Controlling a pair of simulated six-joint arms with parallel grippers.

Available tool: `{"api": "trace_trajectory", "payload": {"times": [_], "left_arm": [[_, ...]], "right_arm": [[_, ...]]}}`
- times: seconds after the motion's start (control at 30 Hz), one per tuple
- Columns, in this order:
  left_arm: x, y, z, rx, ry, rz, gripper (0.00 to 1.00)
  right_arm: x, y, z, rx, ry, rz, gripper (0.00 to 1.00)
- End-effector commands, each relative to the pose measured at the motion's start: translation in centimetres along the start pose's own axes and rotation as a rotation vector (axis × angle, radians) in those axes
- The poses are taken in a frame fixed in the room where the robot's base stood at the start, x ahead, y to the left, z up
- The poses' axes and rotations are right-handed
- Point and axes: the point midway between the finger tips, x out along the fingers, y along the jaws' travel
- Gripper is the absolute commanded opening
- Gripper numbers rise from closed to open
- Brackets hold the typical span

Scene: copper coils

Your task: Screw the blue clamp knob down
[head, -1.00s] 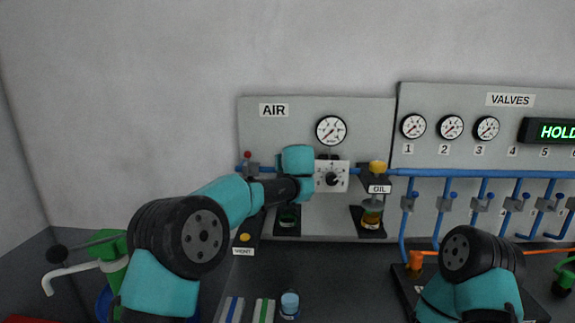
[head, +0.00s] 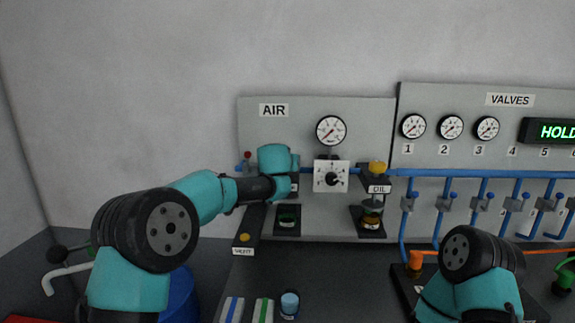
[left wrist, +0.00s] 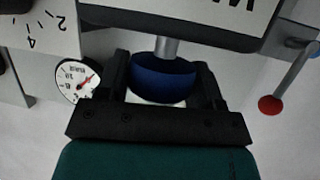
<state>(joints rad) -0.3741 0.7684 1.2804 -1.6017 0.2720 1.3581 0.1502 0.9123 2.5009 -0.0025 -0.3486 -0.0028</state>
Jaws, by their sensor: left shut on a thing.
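The blue knob (left wrist: 163,82) is a rounded blue cap on a grey stem, seen in the left wrist view. My left gripper (left wrist: 162,72) has one dark finger on each side of it and is shut on it. In the head view my left wrist hides the knob, in front of the left part of the AIR panel (head: 258,130). I cannot tell how far the knob is screwed in. My right arm is at the lower right of the head view; its gripper is not in view.
A white dial (head: 331,176) and a gauge (head: 331,130) are right of my left wrist. The yellow knob (head: 377,167) tops the OIL unit beyond. A red-tipped lever (left wrist: 271,104) is close beside my gripper. A light blue-topped jar (head: 290,303) stands on the bench.

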Motion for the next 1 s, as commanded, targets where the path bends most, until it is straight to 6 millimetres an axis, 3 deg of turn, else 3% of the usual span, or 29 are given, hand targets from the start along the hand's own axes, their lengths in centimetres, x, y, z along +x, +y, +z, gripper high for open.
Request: {"api": "trace_trajectory", "payload": {"times": [0.43, 1.0], "left_arm": [[0.05, -0.02, 0.1, 0.049, -0.002, 0.12, 0.37], [0.03, 0.0, 0.07, 0.058, 0.004, 0.139, 0.37]], "right_arm": [[0.0, 0.0, 0.0, 0.0, 0.0, 0.0, 0.43], [0.0, 0.0, 0.0, 0.0, 0.0, 0.0, 0.43]]}}
